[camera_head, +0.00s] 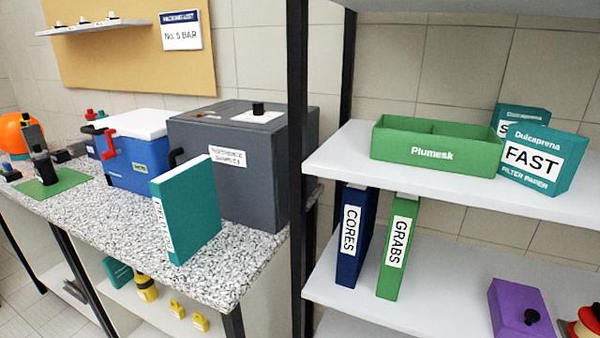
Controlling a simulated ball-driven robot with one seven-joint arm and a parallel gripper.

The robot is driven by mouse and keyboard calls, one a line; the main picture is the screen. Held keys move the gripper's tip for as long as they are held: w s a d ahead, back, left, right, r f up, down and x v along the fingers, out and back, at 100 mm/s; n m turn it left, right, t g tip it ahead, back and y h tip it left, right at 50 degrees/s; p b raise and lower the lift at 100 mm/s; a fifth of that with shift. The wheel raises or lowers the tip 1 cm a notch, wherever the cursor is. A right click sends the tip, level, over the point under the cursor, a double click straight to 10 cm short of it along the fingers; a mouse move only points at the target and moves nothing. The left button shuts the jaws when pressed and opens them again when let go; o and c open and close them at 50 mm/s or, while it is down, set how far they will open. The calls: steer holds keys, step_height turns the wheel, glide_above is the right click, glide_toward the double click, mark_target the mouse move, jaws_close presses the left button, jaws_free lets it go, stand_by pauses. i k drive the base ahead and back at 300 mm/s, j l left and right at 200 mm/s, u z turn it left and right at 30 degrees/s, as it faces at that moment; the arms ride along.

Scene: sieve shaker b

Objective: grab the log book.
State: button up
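A teal binder (186,210) stands upright near the front right of the speckled counter (90,205). Its white spine label is too oblique to read surely, so I cannot tell for certain that it is the log book. On the shelf unit at the right, a dark blue binder marked CORES (352,238) and a green binder marked GRABS (397,247) stand upright. My gripper is not in view.
A grey box (245,160) and a blue cooler with a white lid (135,158) stand behind the teal binder. A black shelf post (298,150) rises to its right. A green Plumesk bin (436,147) and filter paper boxes (540,160) sit on the upper shelf.

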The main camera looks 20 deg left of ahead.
mark_target(185, 199)
steer(key=u, duration=1.25)
steer(key=i+j+z, duration=0.1)
